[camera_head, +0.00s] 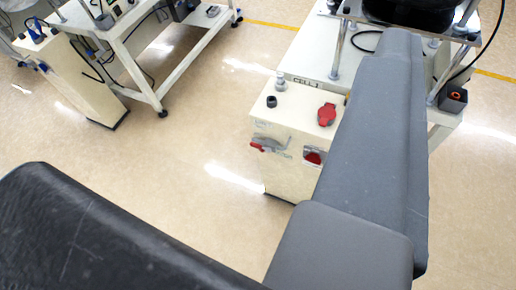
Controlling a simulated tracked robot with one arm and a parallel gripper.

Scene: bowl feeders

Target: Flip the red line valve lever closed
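A pale cabinet (281,175) stands right of centre. On its front face is a grey lever-like fitting (272,145) with a red tip at its left end, lying roughly level. A second red fitting (313,157) sits to its right on the same face, partly cut off by my arm. A red knob (327,114) is on the cabinet top. I cannot tell for sure which red part is the red line valve lever, nor whether it is open. Large grey and black parts of my arm fill the foreground. No gripper fingertips show, and nothing is seen touching the cabinet.
A black cap (271,101) and a silver fitting (281,82) stand on the cabinet top. Behind it is a white machine bench (312,60). Another bench (140,55) and cabinet (75,80) stand at the upper left. The floor (190,130) between them is clear.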

